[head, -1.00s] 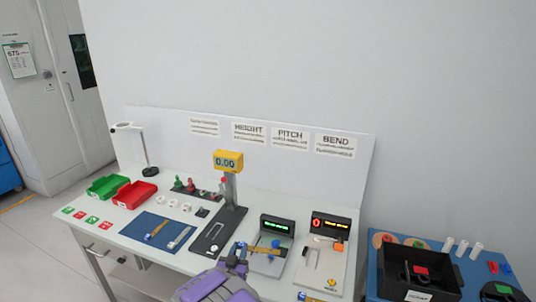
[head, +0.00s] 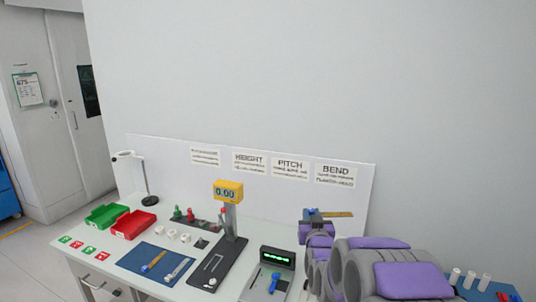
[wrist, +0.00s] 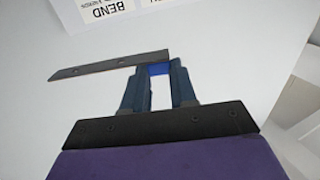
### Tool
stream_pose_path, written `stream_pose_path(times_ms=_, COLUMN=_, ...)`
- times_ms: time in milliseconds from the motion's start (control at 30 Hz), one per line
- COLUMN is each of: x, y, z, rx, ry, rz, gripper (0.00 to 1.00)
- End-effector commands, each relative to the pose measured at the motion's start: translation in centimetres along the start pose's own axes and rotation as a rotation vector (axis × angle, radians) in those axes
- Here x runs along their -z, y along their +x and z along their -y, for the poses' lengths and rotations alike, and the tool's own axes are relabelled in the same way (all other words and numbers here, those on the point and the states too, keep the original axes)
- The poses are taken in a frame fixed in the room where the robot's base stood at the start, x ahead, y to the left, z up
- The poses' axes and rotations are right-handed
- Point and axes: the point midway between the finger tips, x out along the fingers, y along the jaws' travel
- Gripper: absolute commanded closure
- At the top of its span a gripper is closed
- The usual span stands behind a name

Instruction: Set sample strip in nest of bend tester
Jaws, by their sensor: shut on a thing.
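My gripper (head: 309,221) is raised in front of the back panel, below the BEND sign, in the head view. It is shut on the sample strip (head: 338,214), whose brass-coloured end sticks out to the right. In the wrist view the strip (wrist: 105,66) looks dark and flat and reaches left past the fingers. Its blue part (wrist: 160,69) sits between the fingertips of my gripper (wrist: 157,80). The bend tester and its nest are hidden behind my arm in the head view, and the wrist view does not show them.
The pitch station (head: 263,284), with a green display and blue knob, stands left of my arm. The height gauge (head: 228,192) with its yellow display is further left. A blue mat (head: 140,258) holds strips. White posts (head: 470,279) stand at the right.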

Motion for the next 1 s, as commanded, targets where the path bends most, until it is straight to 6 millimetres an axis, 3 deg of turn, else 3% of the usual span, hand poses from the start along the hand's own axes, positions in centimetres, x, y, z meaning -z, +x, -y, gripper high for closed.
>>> stream_pose_path(times_ms=67, x=0.5, y=-0.3, z=-0.6, rx=0.002, ry=0.000, rz=-0.002, gripper=1.00)
stream_pose_path(times_ms=167, x=-0.4, y=-0.6, z=-0.7, rx=0.006, ry=-0.001, rz=0.001, gripper=1.00)
stream_pose_path(times_ms=433, x=-9.0, y=-3.8, z=-0.8, rx=0.007, ry=-0.006, rz=0.012, gripper=1.00)
stream_pose_path(times_ms=600, x=-13.0, y=-6.4, z=-0.8, rx=0.007, ry=-0.003, rz=0.006, gripper=1.00)
stream_pose_path(times_ms=800, x=-15.0, y=-8.1, z=-0.7, rx=0.007, ry=0.000, rz=0.001, gripper=1.00)
stream_pose_path(times_ms=1000, x=-15.2, y=-8.3, z=-0.7, rx=0.006, ry=0.001, rz=-0.001, gripper=1.00)
